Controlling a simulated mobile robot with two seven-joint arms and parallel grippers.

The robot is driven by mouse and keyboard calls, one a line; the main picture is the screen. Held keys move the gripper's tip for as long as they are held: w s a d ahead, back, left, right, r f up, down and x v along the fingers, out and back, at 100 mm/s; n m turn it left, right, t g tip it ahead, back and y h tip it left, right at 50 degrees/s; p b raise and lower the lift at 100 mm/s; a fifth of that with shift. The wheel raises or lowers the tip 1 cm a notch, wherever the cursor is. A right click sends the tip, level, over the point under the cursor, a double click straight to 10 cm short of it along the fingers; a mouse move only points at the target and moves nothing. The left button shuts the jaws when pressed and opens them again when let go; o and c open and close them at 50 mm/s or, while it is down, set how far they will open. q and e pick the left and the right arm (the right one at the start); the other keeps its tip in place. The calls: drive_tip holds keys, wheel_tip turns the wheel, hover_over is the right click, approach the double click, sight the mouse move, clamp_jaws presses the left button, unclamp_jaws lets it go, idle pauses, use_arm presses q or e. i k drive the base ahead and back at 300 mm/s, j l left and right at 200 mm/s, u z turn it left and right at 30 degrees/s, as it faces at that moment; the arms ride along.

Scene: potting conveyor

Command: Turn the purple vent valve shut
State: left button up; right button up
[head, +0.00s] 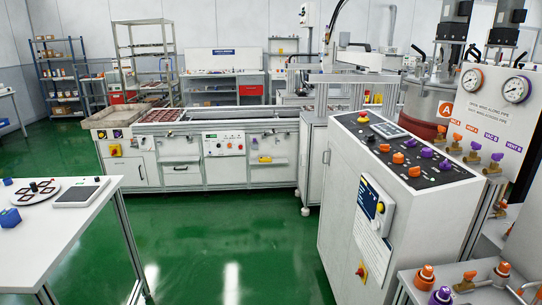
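The purple vent valve (517,169) is at the far right, on the white panel under the label "VENT B". It has a purple handle on a brass body. The handle's direction against its pipe is too small to tell. A second purple-handled valve (496,158) sits just left of it, under "VAC B". Two orange-handled valves sit further left on the same panel (495,110). The panel text about the handle lying along or across the pipe is small. Neither of my grippers is in view.
A white control cabinet (350,210) with orange and purple knobs stands in front of the valve panel. More valves and knobs (440,297) sit low at the right. A white table (70,225) is at left. Green floor (220,250) is clear between.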

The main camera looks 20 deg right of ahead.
sight(496, 157)
drive_tip(key=i+z, duration=0.35)
drive_tip(key=i+j+z, duration=0.1)
drive_tip(key=z, duration=0.3)
drive_tip(key=i+j+z, duration=0.2)
drive_tip(key=i+z, duration=0.15)
drive_tip(key=i+j+z, duration=0.5)
drive_tip(key=j+z, duration=0.2)
drive_tip(key=i+j+z, duration=0.2)
drive_tip(key=j, duration=0.25)
drive_tip(key=j+z, duration=0.2)
drive_tip(key=j, duration=0.3)
